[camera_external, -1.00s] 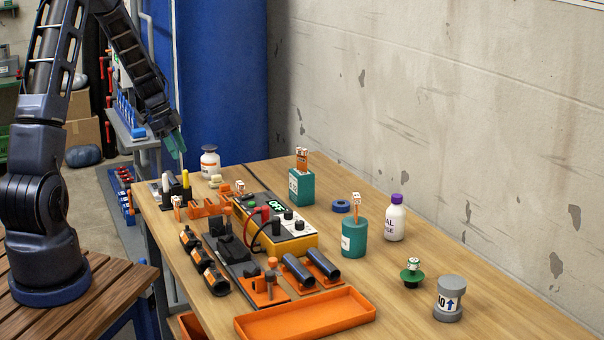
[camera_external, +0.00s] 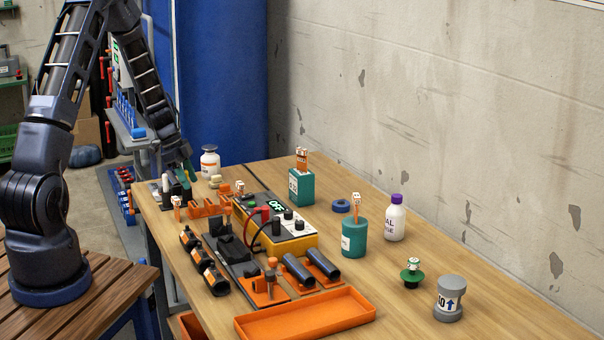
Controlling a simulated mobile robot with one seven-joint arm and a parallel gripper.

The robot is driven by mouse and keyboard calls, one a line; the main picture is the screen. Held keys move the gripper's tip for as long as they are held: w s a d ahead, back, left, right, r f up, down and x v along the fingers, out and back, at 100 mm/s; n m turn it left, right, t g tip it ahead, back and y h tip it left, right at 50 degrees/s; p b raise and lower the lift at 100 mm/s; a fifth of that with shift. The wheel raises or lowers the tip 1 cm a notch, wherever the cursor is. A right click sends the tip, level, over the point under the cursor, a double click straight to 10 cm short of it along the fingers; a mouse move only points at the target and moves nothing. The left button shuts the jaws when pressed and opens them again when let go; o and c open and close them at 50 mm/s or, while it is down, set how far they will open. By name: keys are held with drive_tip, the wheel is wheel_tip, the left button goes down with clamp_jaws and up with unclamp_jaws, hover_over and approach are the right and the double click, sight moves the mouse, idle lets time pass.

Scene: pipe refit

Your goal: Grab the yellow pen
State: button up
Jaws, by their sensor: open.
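My gripper (camera_external: 183,177) is at the far left end of the wooden bench, pointing down, with its green fingertips low over the dark pen holder (camera_external: 174,195). The jaws are open. The fingers are right where the yellow pen stands, and they hide it almost wholly. I cannot tell whether the pen is between the fingers or beside them. A white pen (camera_external: 166,183) stands upright just left of the fingers.
A white bottle with an orange band (camera_external: 210,162) stands close behind my gripper. Orange clips (camera_external: 209,206) and the yellow meter box (camera_external: 285,238) lie to its right. Teal cups (camera_external: 301,188) and an orange tray (camera_external: 305,314) are farther off.

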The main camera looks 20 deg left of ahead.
clamp_jaws()
drive_tip(key=shift+r, duration=0.1)
